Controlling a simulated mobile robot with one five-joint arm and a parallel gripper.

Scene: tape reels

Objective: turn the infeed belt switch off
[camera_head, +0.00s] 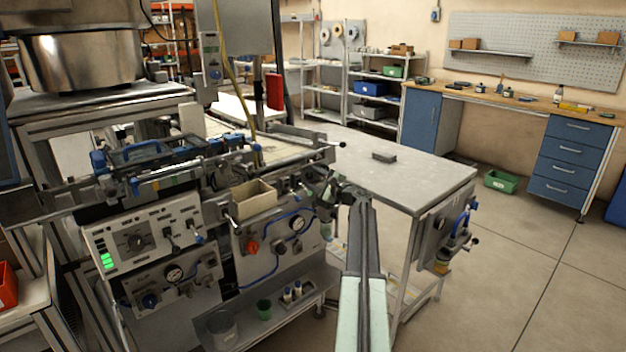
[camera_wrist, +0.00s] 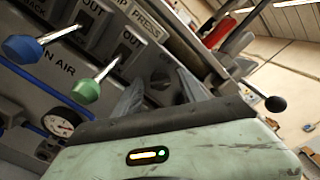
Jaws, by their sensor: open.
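No label naming the infeed belt switch can be read, so I cannot tell which control it is. In the head view, a white control panel (camera_head: 135,245) on the machine front carries a dark rotary dial (camera_head: 136,242), small levers and lit green lamps (camera_head: 107,261). My gripper (camera_head: 326,190) is well right of that panel, near the machine's right end.
A pressure gauge (camera_wrist: 60,123) sits near the levers. A beige bin (camera_head: 254,195) and a red knob (camera_head: 252,247) are on the machine front. A grey table (camera_head: 420,181) stands right of my arm. The floor farther right is mostly clear.

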